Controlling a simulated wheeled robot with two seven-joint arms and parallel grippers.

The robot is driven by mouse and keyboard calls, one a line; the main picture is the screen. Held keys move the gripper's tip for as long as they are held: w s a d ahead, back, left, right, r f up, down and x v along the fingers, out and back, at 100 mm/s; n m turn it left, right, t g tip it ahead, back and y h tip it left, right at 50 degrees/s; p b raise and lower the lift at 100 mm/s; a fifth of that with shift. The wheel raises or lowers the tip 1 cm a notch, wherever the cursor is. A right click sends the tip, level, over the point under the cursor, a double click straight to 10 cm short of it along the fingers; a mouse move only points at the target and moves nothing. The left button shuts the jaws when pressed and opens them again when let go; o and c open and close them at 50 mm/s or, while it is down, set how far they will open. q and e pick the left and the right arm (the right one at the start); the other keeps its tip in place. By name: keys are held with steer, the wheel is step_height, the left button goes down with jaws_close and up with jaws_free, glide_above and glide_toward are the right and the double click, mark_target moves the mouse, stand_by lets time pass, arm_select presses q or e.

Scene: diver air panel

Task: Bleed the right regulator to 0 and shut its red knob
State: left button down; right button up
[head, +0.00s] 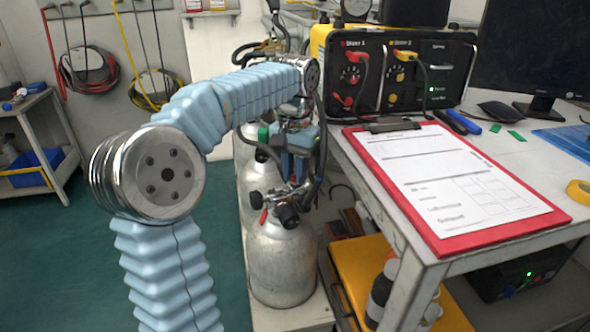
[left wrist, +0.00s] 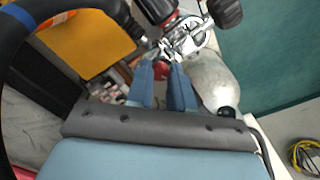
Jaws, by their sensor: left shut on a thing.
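My left arm reaches from the left over silver air cylinders beside the bench. In the head view my left gripper (head: 297,158) is above the front cylinder (head: 282,262), its fingertips hard to make out. In the left wrist view the two blue fingers of my left gripper (left wrist: 162,70) are close together on a small red knob (left wrist: 160,68), mostly hidden between them. The chrome regulator body (left wrist: 185,40) is just beyond the fingertips, with a black round knob (left wrist: 225,12) near it. I see no readable gauge on this regulator. My right gripper is not in view.
A workbench edge holds a red clipboard (head: 440,247) and a yellow-black diver panel (head: 400,70) close right of the arm. Dark hoses hang around the gripper. A second cylinder with a green cap (head: 263,135) stands behind. Green floor at left is clear.

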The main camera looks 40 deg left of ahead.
arm_select(q)
steer(key=m+p, duration=0.2)
steer(key=m, duration=0.2)
steer(key=shift+r+p, duration=0.15)
steer(key=shift+p, duration=0.2)
steer(key=m+p, duration=0.1)
steer(key=m, duration=0.2)
steer(key=shift+m, duration=0.3)
steer(key=m, duration=0.2)
steer(key=shift+m+p, duration=0.35)
steer(key=shift+m, duration=0.05)
steer(key=m, duration=1.1)
steer(key=c, duration=1)
jaws_free()
